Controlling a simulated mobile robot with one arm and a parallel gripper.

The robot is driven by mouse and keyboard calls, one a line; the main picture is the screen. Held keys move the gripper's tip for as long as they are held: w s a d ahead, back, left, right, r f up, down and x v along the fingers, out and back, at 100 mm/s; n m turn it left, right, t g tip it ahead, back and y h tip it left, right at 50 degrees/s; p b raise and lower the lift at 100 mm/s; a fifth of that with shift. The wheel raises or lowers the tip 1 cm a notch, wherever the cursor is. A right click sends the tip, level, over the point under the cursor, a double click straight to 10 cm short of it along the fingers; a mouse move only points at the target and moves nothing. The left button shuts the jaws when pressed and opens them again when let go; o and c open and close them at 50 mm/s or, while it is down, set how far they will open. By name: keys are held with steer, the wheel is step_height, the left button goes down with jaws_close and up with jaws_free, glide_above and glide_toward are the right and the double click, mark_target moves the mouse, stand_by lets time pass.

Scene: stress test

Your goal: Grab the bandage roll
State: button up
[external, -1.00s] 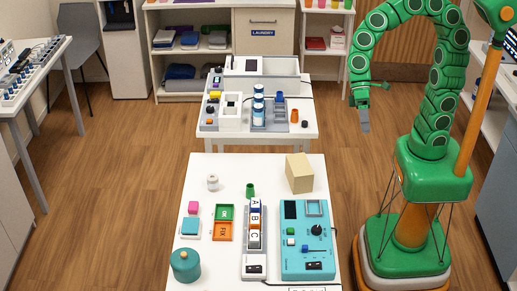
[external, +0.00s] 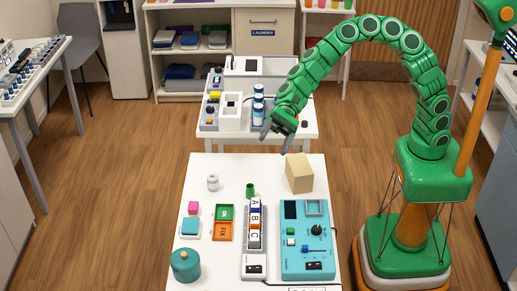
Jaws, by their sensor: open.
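The small white roll (external: 213,183), which looks like the bandage roll, stands on the near white table (external: 255,165) at its back left. My gripper (external: 274,140) hangs from the green arm above the gap between the two tables, to the right of and beyond the roll. Its fingers are apart and nothing shows between them. The roll is clear of the gripper and fully in view.
A tan block (external: 299,173) stands at the near table's back right, and a green cup (external: 250,190) at its back middle. A teal device (external: 306,240), a lettered tray (external: 254,238) and a teal pot (external: 185,265) stand nearer.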

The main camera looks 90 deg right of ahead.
steer(key=w+d+f+m+t+h, duration=0.1)
steer(key=w+d+f+m+t, duration=0.1)
steer(key=w+d+f+m, duration=0.3)
steer(key=w+d+f+m+t+h, duration=0.1)
steer(key=w+f+m+t, duration=0.15)
steer(key=w+f, duration=0.4)
steer(key=m+t+h, duration=0.2)
steer(key=m+h, duration=0.3)
steer(key=m, duration=0.2)
glide_toward(209, 191)
steer(key=shift+w+a+r+g, duration=0.25)
steer(key=shift+w+r, duration=0.75)
steer(key=shift+x, duration=3.85)
steer(key=shift+a+r, duration=0.1)
steer(key=c, duration=1)
